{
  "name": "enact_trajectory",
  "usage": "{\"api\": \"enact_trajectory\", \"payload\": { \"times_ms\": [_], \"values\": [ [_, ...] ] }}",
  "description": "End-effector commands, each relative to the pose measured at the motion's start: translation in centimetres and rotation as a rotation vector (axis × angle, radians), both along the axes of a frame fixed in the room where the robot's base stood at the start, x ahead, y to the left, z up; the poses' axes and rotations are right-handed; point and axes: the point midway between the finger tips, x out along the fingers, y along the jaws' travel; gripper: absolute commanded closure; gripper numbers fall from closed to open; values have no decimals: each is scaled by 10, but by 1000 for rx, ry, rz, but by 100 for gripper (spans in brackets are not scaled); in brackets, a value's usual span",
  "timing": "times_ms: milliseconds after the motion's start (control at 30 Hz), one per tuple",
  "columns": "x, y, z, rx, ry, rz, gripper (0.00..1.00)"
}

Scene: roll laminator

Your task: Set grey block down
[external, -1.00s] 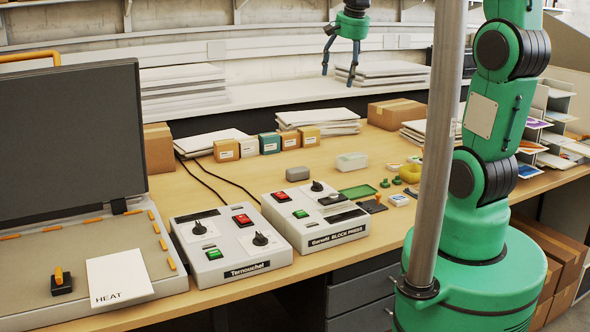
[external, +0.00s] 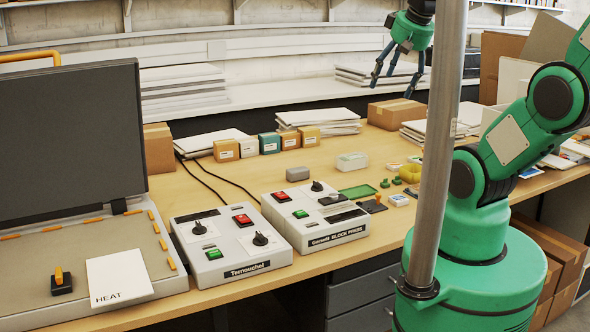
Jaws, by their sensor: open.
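A small grey block (external: 298,174) with rounded edges lies on the wooden table, behind the block press box and in front of the small cartons. My gripper (external: 394,82) is open and empty, high above the back of the table and well to the right of the block. Its fingers hang downward and touch nothing.
Two control boxes, the Ternouchel box (external: 231,246) and the block press (external: 313,217), stand in front of the block. A green tray (external: 358,192), a clear-topped box (external: 351,161) and a yellow ring (external: 410,173) lie to its right. A brown carton (external: 397,113) stands below my gripper.

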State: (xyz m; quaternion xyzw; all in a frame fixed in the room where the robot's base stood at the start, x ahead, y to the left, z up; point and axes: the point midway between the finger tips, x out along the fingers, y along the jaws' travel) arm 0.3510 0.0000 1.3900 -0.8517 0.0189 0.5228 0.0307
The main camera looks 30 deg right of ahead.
Motion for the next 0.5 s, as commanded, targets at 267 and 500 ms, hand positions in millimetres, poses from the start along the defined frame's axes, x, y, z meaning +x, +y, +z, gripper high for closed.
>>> {"api": "enact_trajectory", "payload": {
  "times_ms": [267,500],
  "values": [
    [-23,0,-8,-32,-22,61,26],
    [-24,0,-9,-34,-22,65,26]
  ]
}}
